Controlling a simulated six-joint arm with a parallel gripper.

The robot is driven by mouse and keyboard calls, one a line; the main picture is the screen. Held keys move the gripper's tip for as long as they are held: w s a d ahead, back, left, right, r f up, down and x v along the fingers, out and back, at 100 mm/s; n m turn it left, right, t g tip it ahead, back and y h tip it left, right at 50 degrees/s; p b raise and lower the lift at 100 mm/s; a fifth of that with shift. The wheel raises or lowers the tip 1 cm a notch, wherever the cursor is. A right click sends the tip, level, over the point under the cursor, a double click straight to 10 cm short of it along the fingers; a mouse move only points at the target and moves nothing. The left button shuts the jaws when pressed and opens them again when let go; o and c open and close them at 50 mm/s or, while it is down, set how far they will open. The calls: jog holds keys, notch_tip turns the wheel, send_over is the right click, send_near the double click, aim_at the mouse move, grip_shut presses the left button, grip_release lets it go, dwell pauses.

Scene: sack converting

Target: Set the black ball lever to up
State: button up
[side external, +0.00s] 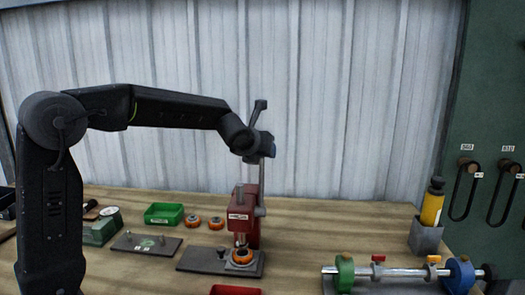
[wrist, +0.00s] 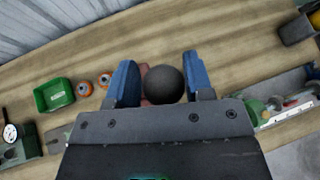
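The black ball (wrist: 164,84) of the lever sits between my gripper's two blue fingers in the wrist view. A narrow gap shows between it and the left finger; it overlaps the right finger's inner edge. My gripper (wrist: 163,78) looks open around the ball. In the side view my gripper (side external: 268,150) is above the red press (side external: 242,215), and the ball is hidden there. The grey lever rod (side external: 261,190) stands nearly upright from the press's right side up to my gripper.
An orange-rimmed part (side external: 242,257) sits under the press on its dark base (side external: 200,260). A green tray (side external: 164,214) and two orange parts (side external: 204,222) lie left of it. A rod fixture (side external: 400,272) and a yellow bottle (side external: 432,206) stand to the right.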

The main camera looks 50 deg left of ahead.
jog(key=shift+o, duration=1.4)
jog(key=shift+d+r, duration=0.1)
jog(key=v, duration=1.3)
jog(key=shift+s, duration=0.3)
jog(key=shift+d+r, duration=0.1)
jog(key=shift+r, duration=0.05)
jog(key=s+d+f+n+g+h, duration=0.1)
jog(key=s+d+f+n, duration=0.2)
jog(key=n, duration=0.6)
jog(key=s+d+f+n+g+h, duration=0.2)
jog(key=s+d+f+n, duration=0.2)
jog(key=s+f+n, duration=0.3)
jog(key=s+d+f+n+g+h, duration=0.2)
jog(key=s+f+n, duration=0.3)
jog(key=s+n, duration=0.4)
jog(key=d+n, duration=0.1)
jog(key=n, duration=0.3)
jog(key=shift+s+d, duration=0.2)
jog(key=shift+s, duration=0.2)
